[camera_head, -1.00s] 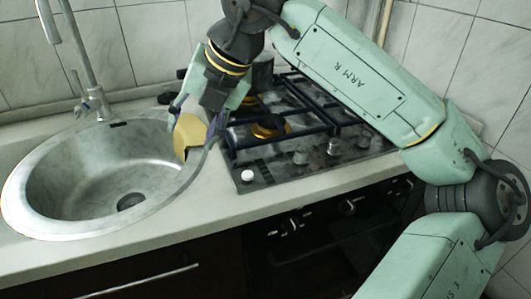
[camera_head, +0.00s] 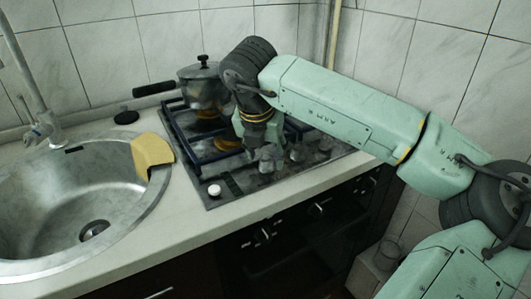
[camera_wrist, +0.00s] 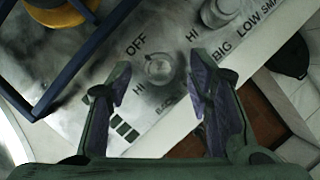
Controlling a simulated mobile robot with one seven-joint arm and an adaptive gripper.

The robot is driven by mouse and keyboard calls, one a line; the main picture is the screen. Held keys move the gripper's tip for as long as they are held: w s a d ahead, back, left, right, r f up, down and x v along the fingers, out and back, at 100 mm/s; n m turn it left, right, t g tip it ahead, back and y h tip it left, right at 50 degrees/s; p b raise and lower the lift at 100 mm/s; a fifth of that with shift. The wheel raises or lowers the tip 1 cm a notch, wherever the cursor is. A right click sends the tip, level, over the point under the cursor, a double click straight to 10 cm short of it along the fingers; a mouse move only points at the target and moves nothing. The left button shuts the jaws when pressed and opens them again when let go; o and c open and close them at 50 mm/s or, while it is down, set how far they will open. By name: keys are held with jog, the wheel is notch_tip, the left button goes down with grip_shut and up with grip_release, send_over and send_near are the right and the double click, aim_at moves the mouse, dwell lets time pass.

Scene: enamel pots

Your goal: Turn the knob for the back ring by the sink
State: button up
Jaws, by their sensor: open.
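The stove knob (camera_wrist: 159,70) sits on the grey hob panel in the wrist view, with OFF and HI printed around it and a partly hidden label starting "BAC" below it. My gripper (camera_wrist: 160,84) is open, with one fingertip on each side of this knob and a gap on both sides. In the head view my gripper (camera_head: 258,148) points down at the front of the hob, at the knob nearest the sink (camera_head: 55,245). It partly hides that knob there.
Other knobs (camera_head: 297,152) stand to the right; one (camera_wrist: 218,12) shows in the wrist view. A lidded pot (camera_head: 204,85) stands on the blue grate (camera_head: 212,157). A yellow cloth (camera_head: 152,152) lies on the sink rim.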

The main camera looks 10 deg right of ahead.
jog(key=shift+w+f, duration=0.2)
jog(key=shift+f, duration=0.35)
jog(key=shift+c, duration=0.6)
grip_shut()
